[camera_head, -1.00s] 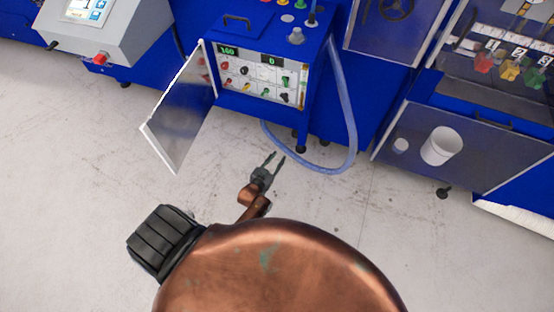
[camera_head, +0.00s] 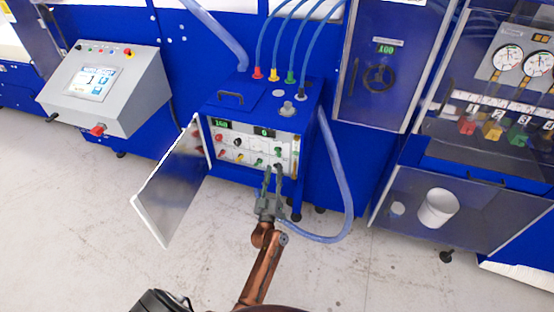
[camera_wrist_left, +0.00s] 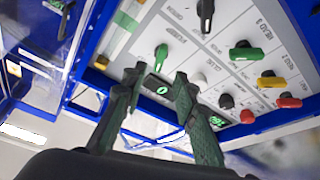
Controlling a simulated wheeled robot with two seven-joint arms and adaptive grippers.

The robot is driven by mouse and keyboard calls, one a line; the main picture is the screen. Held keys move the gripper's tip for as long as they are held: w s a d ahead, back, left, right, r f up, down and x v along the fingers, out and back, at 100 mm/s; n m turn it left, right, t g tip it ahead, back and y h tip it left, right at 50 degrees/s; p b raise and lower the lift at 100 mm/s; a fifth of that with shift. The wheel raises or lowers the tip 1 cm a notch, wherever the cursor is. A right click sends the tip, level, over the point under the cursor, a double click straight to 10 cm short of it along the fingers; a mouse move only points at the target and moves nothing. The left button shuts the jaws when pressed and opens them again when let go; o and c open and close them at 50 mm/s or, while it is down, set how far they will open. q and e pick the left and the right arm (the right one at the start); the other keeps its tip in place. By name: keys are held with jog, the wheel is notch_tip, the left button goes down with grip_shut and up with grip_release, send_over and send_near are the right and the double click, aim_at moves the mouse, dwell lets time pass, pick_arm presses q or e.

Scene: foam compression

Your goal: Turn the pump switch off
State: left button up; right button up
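The control panel (camera_head: 250,150) is the white front of a blue cabinet. It carries two green-lit displays and several red, black, yellow and green knobs. My left gripper (camera_head: 273,172) is open and empty, in front of the panel's lower right part. In the left wrist view, the fingers (camera_wrist_left: 158,78) stand apart with a display showing 0 between them. A green knob (camera_wrist_left: 161,54) and a black lever switch (camera_wrist_left: 206,14) lie beyond the tips. Contact with the panel cannot be told. My right gripper is not in view.
The cabinet's clear door (camera_head: 168,190) stands open to the left of the panel. A blue hose (camera_head: 338,180) loops down on the right. A grey console (camera_head: 105,88) is at left. A white cup (camera_head: 438,208) stands at right. The floor in front is open.

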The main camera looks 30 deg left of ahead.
aim_at(277, 154)
pick_arm(q)
jog(key=x, duration=0.7)
jog(key=shift+w+a, duration=0.1)
jog(key=shift+w, duration=0.2)
jog(key=shift+c, duration=0.4)
grip_shut()
